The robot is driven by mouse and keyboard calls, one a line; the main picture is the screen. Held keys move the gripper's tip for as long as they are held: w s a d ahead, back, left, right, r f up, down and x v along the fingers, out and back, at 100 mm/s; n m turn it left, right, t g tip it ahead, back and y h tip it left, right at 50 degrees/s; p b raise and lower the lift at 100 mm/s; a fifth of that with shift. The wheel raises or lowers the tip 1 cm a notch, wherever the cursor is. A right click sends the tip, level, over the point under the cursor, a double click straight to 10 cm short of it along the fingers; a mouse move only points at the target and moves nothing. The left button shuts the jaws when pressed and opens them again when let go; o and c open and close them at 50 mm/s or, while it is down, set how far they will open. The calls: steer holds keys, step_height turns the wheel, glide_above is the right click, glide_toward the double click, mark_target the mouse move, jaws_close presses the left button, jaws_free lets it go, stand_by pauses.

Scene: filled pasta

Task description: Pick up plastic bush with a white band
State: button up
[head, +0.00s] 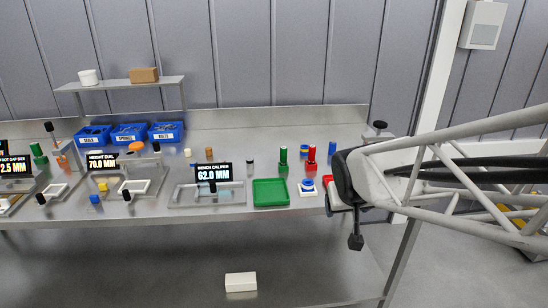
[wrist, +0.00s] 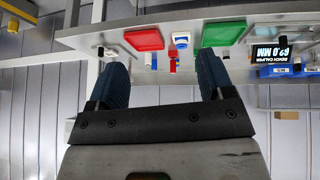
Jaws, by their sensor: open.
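My gripper (wrist: 160,78) is open in the wrist view, its two blue fingers wide apart with nothing held between them. In the head view my arm's dark end hangs at the bench's right end and hides part of it. Small round parts stand on the bench (head: 225,137). A dark part with a pale top (head: 250,166) stands behind the green tray. A blue part (head: 308,183) sits on a white square block (head: 308,190). I cannot tell for sure which is the plastic bush with a white band; the parts are too small.
The green tray (head: 285,203) lies at the front edge; a red tray (wrist: 144,39) is partly hidden in the head view. Red (head: 311,158) and green (head: 283,160) upright parts stand behind. Blue bins (head: 166,132) and display signs (head: 214,171) are left.

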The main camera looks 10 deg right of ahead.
steer(key=w+d+f+n+t, duration=0.1)
steer(key=w+f+t, duration=0.15)
steer(key=w, duration=0.65)
steer(key=w+d+f+t, duration=0.15)
steer(key=w+f, duration=0.25)
steer(key=w, duration=0.4)
steer(key=n+t+y, duration=0.2)
steer(key=t+y, duration=0.1)
steer(key=y, duration=0.1)
glide_toward(307, 182)
steer(key=shift+s+d+r, duration=0.3)
steer(key=shift+s+r, duration=0.1)
steer(key=shift+w+a+f, duration=0.1)
steer(key=shift+w+f, duration=0.35)
steer(key=shift+f, duration=0.1)
steer(key=shift+x, duration=1.3)
steer(key=shift+a+x, duration=0.1)
steer(key=shift+x, duration=1.2)
steer(key=shift+a+x, duration=0.15)
steer(key=shift+x, duration=1.15)
steer(key=shift+r, duration=0.15)
steer(key=shift+c, duration=0.2)
